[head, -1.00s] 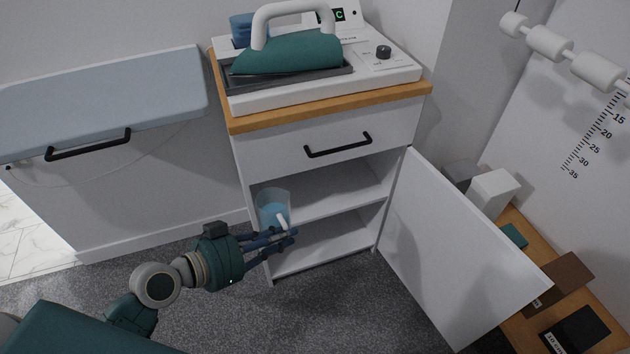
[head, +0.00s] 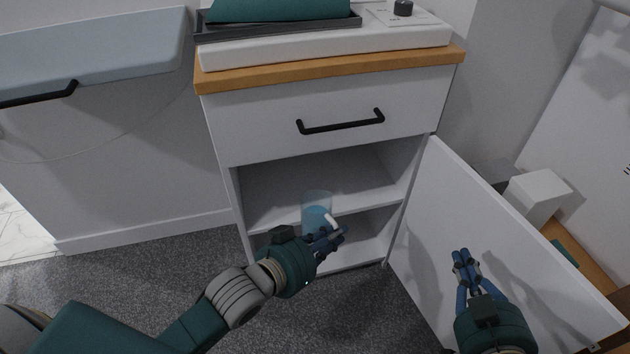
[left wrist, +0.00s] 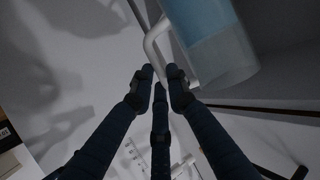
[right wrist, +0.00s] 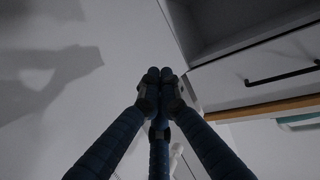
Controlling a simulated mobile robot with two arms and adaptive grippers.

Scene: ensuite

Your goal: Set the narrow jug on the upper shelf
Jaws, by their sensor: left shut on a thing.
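The narrow jug (head: 316,208) is clear with blue liquid and a white handle. It looks upright in front of the cabinet opening and overlaps the upper shelf's (head: 265,213) front edge. I cannot tell whether it touches the shelf. My left gripper (head: 335,237) is shut on the jug's handle. In the left wrist view, the fingertips (left wrist: 161,78) meet at the handle, beside the jug (left wrist: 215,40). My right gripper (head: 464,258) is in front of the open door, empty. Its fingertips (right wrist: 160,78) are together in the right wrist view.
The cabinet door (head: 500,235) stands open to the right. The upper shelf looks bare behind the jug, and the lower compartment (head: 360,245) looks empty. A drawer with a black handle (head: 340,122) is above. A pale blue panel (head: 85,65) is at the left.

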